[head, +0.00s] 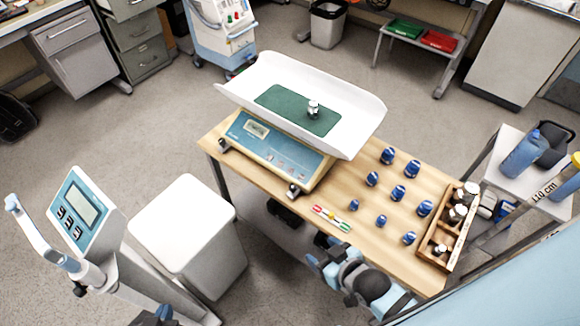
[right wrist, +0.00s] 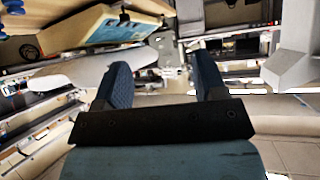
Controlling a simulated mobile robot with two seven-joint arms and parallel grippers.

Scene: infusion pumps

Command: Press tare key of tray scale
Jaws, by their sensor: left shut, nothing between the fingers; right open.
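The tray scale (head: 275,148) stands on the wooden table in the head view. Its white tray (head: 345,110) holds a green mat (head: 285,105) with a small metal weight (head: 313,109) on it. The blue front panel has a display (head: 256,129) and several small keys (head: 285,160); which is the tare key is too small to read. My right gripper (head: 318,254) is open and empty at the table's front edge, apart from the scale. Its spread fingers show in the right wrist view (right wrist: 163,82).
Several blue-capped containers (head: 398,193) stand on the table's right half, beside a wooden box (head: 447,225) of bottles. Colored clips (head: 331,217) lie near the front edge. A white bin-like stand (head: 182,220) and a display column (head: 82,212) stand at left.

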